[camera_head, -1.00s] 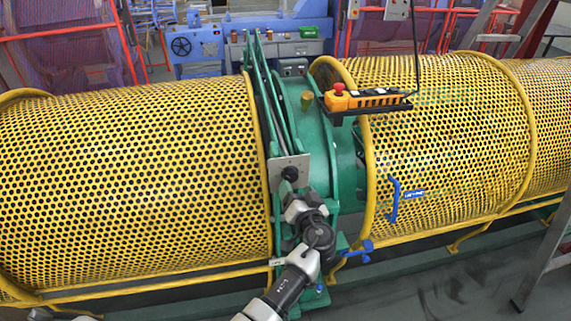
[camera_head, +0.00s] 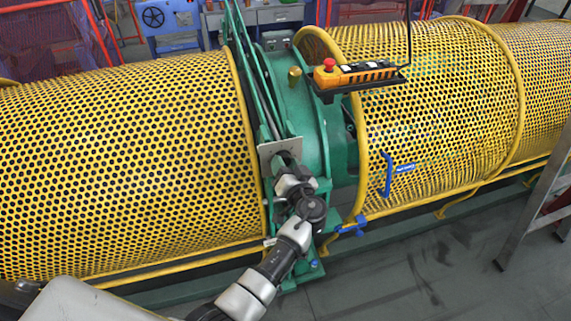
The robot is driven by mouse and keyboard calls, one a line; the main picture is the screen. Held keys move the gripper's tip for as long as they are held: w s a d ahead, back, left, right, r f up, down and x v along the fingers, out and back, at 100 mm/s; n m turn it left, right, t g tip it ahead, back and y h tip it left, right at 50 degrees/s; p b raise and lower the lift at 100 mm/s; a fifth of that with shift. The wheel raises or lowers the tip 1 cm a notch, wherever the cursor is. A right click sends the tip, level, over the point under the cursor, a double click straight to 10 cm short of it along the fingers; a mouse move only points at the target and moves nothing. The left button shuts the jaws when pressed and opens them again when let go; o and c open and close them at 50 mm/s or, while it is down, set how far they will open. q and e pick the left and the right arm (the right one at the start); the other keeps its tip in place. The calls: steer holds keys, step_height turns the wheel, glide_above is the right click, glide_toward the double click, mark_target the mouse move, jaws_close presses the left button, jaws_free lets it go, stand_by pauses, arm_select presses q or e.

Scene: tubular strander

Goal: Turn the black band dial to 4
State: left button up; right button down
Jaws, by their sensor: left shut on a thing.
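A grey metal plate (camera_head: 281,147) is fixed to the green frame between the two yellow mesh guards. In this view the black band dial on its face is mostly hidden behind my left gripper. My left gripper (camera_head: 287,163) reaches up from the lower left and is at the plate, shut on the dial. The dial's markings and its pointer are too small and too covered to read. My right gripper is not in view.
An orange control box (camera_head: 355,73) with a red button hangs to the upper right of the plate. A blue handle (camera_head: 389,174) is on the right yellow guard (camera_head: 440,120). The left yellow guard (camera_head: 130,160) stands close beside my arm. Grey floor is open at the lower right.

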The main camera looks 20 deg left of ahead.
arm_select(q)
steer(key=c, duration=0.3)
steer(key=m+b, duration=0.1)
steer(key=m, duration=0.9)
steer(key=m+t+b, duration=0.1)
steer(key=m, duration=0.9)
steer(key=shift+a+r, duration=0.15)
steer(key=shift+m, duration=0.4)
steer(key=o, duration=0.9)
steer(key=shift+t+h, duration=0.3)
steer(key=shift+h, duration=0.1)
